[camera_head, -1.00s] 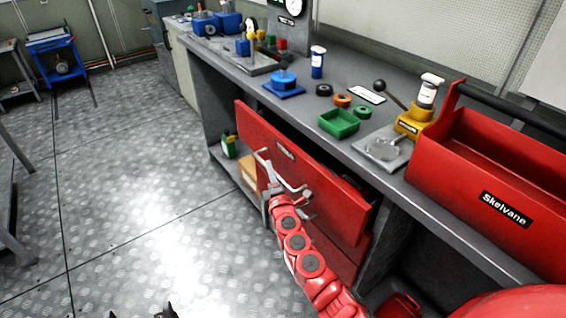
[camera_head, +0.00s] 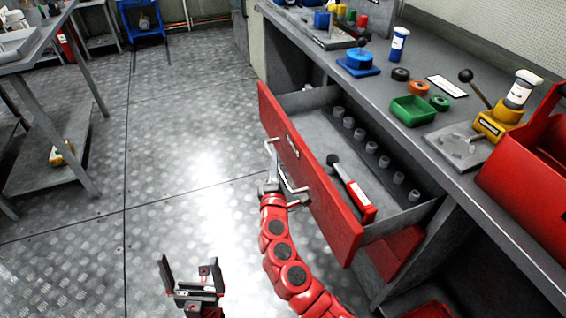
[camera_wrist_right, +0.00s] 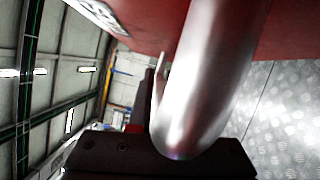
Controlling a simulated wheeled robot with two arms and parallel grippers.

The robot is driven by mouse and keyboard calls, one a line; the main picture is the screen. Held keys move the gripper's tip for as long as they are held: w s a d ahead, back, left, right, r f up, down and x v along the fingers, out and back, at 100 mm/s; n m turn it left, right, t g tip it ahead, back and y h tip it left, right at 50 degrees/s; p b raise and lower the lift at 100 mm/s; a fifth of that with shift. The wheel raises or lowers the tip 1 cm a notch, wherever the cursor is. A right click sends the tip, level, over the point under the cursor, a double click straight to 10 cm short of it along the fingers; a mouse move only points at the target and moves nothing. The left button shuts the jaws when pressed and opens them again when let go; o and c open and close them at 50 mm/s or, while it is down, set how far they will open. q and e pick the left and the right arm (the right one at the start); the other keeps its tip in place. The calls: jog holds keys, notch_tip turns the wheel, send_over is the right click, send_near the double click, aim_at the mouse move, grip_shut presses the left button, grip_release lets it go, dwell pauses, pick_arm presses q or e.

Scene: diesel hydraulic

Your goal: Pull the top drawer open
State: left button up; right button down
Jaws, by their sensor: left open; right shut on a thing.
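The top drawer (camera_head: 305,176) has a red front and is pulled well out from under the grey workbench. Inside lie a red-handled tool with a black head (camera_head: 352,188) and a row of several small grey cylinders. My right gripper (camera_head: 277,183) is shut on the drawer's metal handle (camera_head: 292,184), on the outside of the front. In the right wrist view the handle (camera_wrist_right: 205,80) fills the middle, close against the red front. My left gripper (camera_head: 188,280) is open and empty above the floor, low in the head view, apart from the drawer.
The grey workbench (camera_head: 420,130) carries a green tray (camera_head: 413,110), a yellow lever press (camera_head: 492,124) and a red toolbox (camera_head: 540,160). A lower red drawer (camera_head: 398,252) sits beneath. The metal floor (camera_head: 190,130) left of the drawer is clear.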

jog(key=shift+a, duration=0.1)
jog(key=c, duration=0.8)
grip_release()
jog(key=shift+c, duration=0.2)
jog(key=s+f, duration=0.1)
jog(key=s, duration=1.6)
jog(key=shift+s+a+f+b, duration=0.2)
jog(key=shift+a+b, duration=0.1)
jog(key=shift+b, duration=0.15)
